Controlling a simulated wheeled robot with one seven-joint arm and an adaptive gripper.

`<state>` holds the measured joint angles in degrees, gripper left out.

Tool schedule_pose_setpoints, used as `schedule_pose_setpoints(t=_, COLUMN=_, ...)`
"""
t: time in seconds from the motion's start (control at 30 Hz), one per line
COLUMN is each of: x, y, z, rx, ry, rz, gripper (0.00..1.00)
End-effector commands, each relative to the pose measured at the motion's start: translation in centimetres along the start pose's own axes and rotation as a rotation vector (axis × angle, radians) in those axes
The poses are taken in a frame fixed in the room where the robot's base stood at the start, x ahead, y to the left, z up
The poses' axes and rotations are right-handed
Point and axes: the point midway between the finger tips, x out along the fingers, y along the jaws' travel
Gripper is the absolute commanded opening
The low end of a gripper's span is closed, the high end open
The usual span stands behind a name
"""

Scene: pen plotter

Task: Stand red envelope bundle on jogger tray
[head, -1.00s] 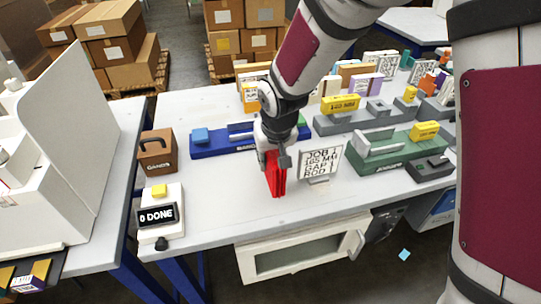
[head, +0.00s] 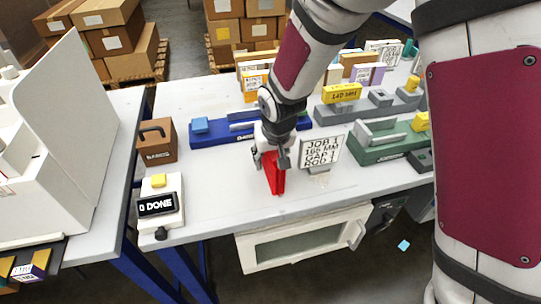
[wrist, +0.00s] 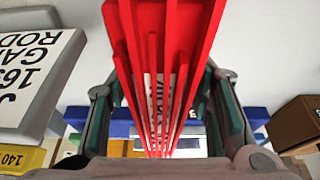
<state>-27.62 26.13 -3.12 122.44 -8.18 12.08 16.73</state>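The red envelope bundle (head: 274,176) shows as several thin upright red plates above the near part of the white table. My gripper (head: 271,158) points down over it with a finger on each side. In the wrist view the bundle (wrist: 165,50) fills the space between the green-padded fingers of my gripper (wrist: 165,115), which appear shut on it. The bundle's lower edge is close to the table top; I cannot tell whether it touches. I cannot tell for sure which thing is the jogger tray; a dark ledge (head: 52,250) holding small coloured pieces sticks out below the white machine at left.
A brown box (head: 157,142) and a counter reading 0 DONE (head: 158,204) stand left. Table between counter and bundle is clear.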

Motion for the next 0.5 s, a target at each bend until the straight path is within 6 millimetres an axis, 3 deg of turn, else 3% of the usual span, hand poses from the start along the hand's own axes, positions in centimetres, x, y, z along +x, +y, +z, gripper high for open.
schedule_pose_setpoints(t=0.23, x=-1.2, y=0.0, z=-0.2, rx=0.000, ry=0.002, rz=0.000, gripper=0.46)
schedule_pose_setpoints(t=0.5, x=-6.7, y=0.0, z=-0.2, rx=0.000, ry=0.005, rz=-0.001, gripper=0.46)
